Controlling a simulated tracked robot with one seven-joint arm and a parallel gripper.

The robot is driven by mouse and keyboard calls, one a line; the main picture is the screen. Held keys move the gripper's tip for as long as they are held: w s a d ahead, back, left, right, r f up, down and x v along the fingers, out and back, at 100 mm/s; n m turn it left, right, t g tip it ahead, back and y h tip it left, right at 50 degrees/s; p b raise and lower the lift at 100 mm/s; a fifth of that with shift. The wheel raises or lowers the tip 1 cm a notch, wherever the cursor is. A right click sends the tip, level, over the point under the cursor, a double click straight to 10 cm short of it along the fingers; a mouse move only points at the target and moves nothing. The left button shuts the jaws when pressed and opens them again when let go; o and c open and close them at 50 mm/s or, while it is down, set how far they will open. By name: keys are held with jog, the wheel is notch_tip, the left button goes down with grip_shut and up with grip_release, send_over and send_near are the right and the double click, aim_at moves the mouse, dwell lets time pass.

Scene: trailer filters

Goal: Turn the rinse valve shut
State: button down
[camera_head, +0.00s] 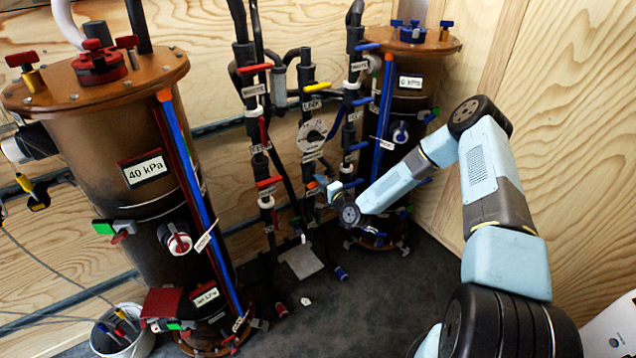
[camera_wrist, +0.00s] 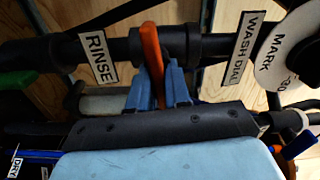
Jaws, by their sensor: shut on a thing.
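In the wrist view, the rinse valve's orange handle (camera_wrist: 150,45) stands across a black pipe (camera_wrist: 204,50). A white RINSE label (camera_wrist: 98,58) is on the pipe to its left. My gripper (camera_wrist: 163,86) has its blue fingers on either side of the handle's lower part and is shut on it. The handle's lower end is hidden between the fingers and the gripper body. In the head view, my gripper (camera_head: 328,191) is at the middle pipes, and the handle there is small and partly hidden.
A WASH DIAL label (camera_wrist: 244,50) and a round white MARK dial (camera_wrist: 288,50) are right of the handle. In the head view, a large 40 kPa tank (camera_head: 130,215) stands left and another tank (camera_head: 408,105) behind right. Other valves with red, yellow and blue handles crowd the pipes.

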jog(key=shift+s+d+f+m, duration=0.15)
jog(key=shift+f+m, duration=0.2)
jog(key=shift+m, duration=0.45)
jog(key=c, duration=1.2)
grip_release()
jog(key=shift+o, duration=0.2)
jog(key=shift+r, duration=0.1)
jog(key=v, duration=1.3)
jog(key=shift+s+d, duration=0.2)
jog(key=shift+d, duration=0.05)
